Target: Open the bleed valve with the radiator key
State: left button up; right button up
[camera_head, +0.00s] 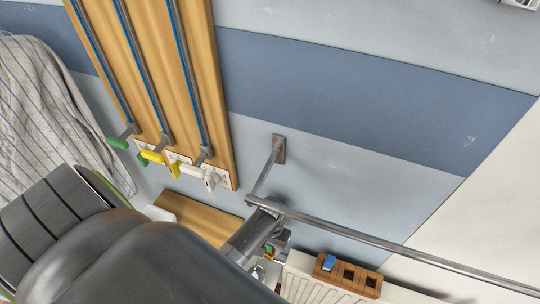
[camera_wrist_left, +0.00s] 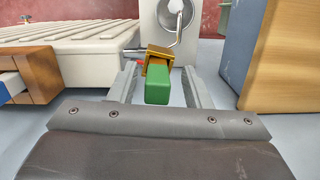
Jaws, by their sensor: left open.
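In the left wrist view, a green block-shaped handle (camera_wrist_left: 158,86) with a brass collar (camera_wrist_left: 157,55) lies between the fingers of my left gripper (camera_wrist_left: 160,88). It looks like the radiator key, but I cannot be sure. A bent chrome rod (camera_wrist_left: 176,38) meets the brass collar from behind. My left gripper also shows in the head view (camera_head: 268,246), beside the radiator's end; it is open, one finger on each side of the green handle, with gaps visible. I cannot make out the bleed valve for certain. My right gripper is not in view.
The white radiator (camera_head: 306,284) carries a wooden block (camera_head: 347,276) with a blue piece (camera_head: 329,262). A metal rail (camera_head: 385,246) crosses above it. A wooden board (camera_head: 185,75) holds pipes with green, yellow and white handles. A striped cloth (camera_head: 45,105) hangs at left.

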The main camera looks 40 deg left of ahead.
pick_arm(q)
notch_tip(320, 180, up, 11)
jog(key=w+b, duration=0.1)
jog(key=shift+w+a, duration=0.15)
jog(key=shift+w, duration=0.05)
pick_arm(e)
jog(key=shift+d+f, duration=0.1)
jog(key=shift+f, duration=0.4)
